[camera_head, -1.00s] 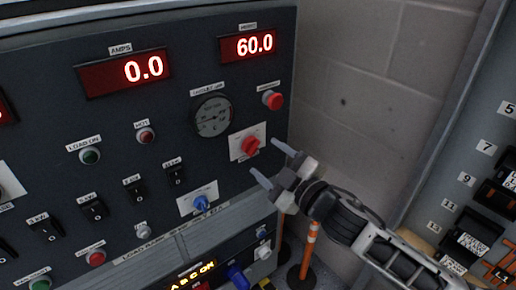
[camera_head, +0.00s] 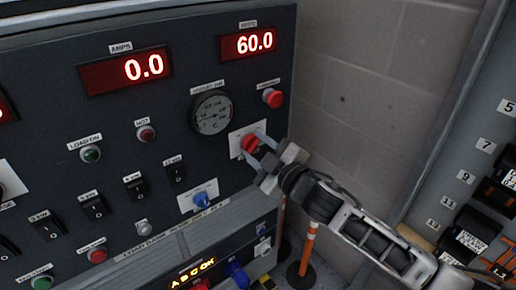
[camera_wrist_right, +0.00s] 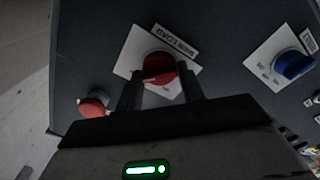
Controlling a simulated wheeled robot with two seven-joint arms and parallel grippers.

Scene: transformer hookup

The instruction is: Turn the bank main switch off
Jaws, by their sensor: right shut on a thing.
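The bank main switch is a red rotary knob (camera_head: 250,144) on a white plate on the right part of the dark panel. It also shows in the right wrist view as a red knob (camera_wrist_right: 159,68) below its label plate. My right gripper (camera_head: 258,150) is at the knob, with one finger on each side of it, shut on it. In the right wrist view the two fingers (camera_wrist_right: 160,90) flank the knob; their tips partly hide its sides. My left gripper is in neither view.
A red button (camera_head: 272,98) sits above the knob and a blue knob (camera_head: 201,199) below left. A round gauge (camera_head: 212,114) is to the left. The displays read 0.0 amps (camera_head: 126,70) and 60.0 (camera_head: 248,44). A breaker panel (camera_head: 470,190) stands at right.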

